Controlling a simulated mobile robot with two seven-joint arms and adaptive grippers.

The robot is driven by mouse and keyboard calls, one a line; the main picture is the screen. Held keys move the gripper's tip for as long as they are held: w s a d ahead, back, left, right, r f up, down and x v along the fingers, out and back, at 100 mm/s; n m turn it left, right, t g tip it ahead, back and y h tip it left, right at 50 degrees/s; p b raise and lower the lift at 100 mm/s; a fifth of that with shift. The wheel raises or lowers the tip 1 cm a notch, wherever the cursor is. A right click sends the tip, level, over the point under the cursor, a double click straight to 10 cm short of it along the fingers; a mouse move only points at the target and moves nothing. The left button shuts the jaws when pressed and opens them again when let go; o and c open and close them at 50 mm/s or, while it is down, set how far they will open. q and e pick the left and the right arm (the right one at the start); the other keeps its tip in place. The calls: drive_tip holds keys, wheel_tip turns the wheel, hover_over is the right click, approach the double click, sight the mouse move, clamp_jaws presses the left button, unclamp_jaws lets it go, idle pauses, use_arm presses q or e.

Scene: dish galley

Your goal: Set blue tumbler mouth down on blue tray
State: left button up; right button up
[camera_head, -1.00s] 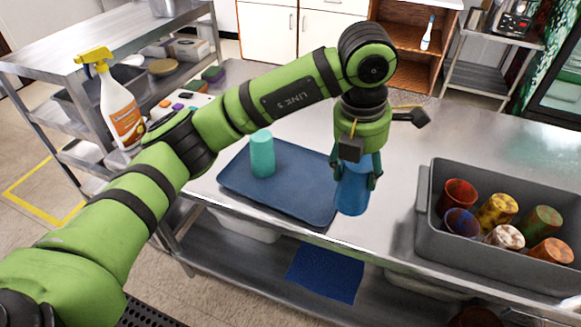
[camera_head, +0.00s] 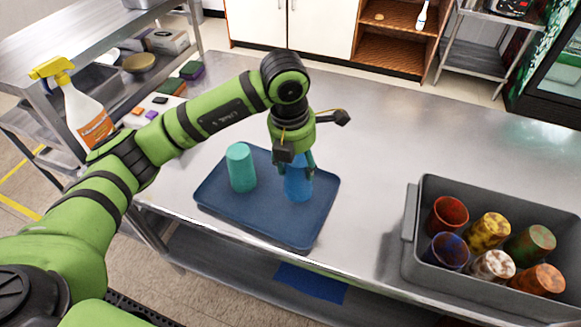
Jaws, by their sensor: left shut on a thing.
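The blue tumbler (camera_head: 298,184) is held by my left gripper (camera_head: 296,168), whose fingers are shut around its upper part. The tumbler is upright along its axis, over the right part of the blue tray (camera_head: 265,225). I cannot tell whether its lower end touches the tray, and the gripper hides its top. A teal tumbler (camera_head: 241,168) stands on the tray to the left, apart from the blue one. My right gripper is not in view.
A grey bin (camera_head: 411,225) with several coloured tumblers stands at the right of the steel table (camera_head: 375,130). A spray bottle (camera_head: 82,112) stands at the left. Sponges (camera_head: 190,70) lie at the table's far left. The table between tray and bin is clear.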

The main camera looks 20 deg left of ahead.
sight(297, 188)
use_arm(q)
drive_tip(key=f+p, duration=0.1)
drive_tip(key=f, duration=0.1)
drive_tip(key=a+f+p, duration=0.1)
drive_tip(key=f, duration=0.1)
drive_tip(key=shift+f, duration=0.35)
drive_tip(key=o, duration=1.2)
drive_tip(key=shift+f, duration=0.1)
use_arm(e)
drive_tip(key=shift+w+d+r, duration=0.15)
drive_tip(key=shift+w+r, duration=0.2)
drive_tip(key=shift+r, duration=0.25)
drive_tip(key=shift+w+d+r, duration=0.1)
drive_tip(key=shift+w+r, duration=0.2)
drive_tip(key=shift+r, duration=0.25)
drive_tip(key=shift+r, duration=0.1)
